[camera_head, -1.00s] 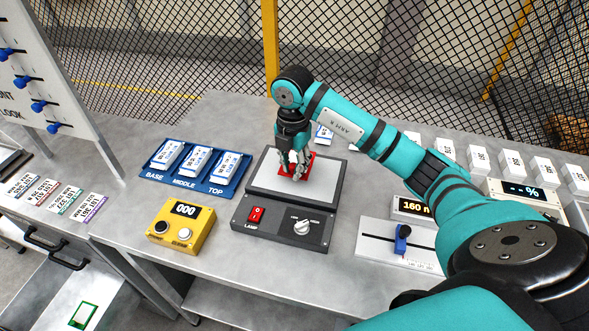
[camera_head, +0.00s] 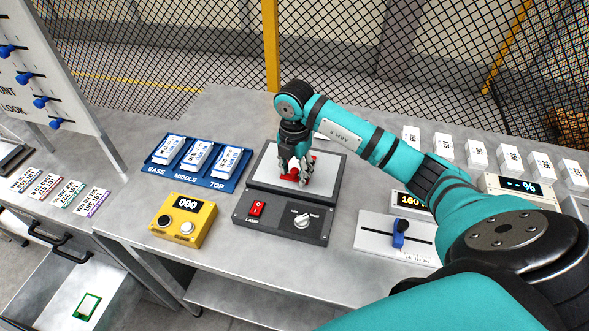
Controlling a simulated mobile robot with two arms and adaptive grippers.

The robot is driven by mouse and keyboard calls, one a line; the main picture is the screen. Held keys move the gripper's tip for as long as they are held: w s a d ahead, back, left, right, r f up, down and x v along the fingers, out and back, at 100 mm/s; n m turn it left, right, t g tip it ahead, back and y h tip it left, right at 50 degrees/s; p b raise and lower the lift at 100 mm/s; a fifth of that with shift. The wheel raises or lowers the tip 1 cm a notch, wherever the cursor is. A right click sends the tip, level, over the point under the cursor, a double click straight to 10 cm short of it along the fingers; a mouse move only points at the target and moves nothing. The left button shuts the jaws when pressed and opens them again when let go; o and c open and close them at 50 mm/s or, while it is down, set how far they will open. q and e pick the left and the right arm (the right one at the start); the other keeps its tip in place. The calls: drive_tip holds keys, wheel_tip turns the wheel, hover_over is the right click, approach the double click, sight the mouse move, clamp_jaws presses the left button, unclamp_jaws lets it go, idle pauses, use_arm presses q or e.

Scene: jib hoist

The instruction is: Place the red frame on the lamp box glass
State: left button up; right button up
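The lamp box (camera_head: 272,222) stands on the bench with its pale glass panel (camera_head: 327,172) on top. The red frame (camera_head: 291,177) is at the middle of the glass, partly hidden behind my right gripper. My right gripper (camera_head: 294,180) points down over the glass, its fingers spread apart with red showing between and beside them. The frame looks flat on the glass, but contact with the fingers is hard to tell. My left gripper is not in view.
A blue tray (camera_head: 222,183) with several white blocks and a yellow counter box (camera_head: 200,228) stand left of the lamp box. A slider gauge (camera_head: 370,238) stands right. A green frame (camera_head: 87,307) lies in the open drawer. Mesh fencing stands behind.

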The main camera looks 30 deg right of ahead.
drive_tip(key=shift+r, duration=0.65)
wheel_tip(320, 180, up, 11)
drive_tip(key=b, duration=0.2)
drive_tip(key=shift+f, duration=0.1)
idle(0.3)
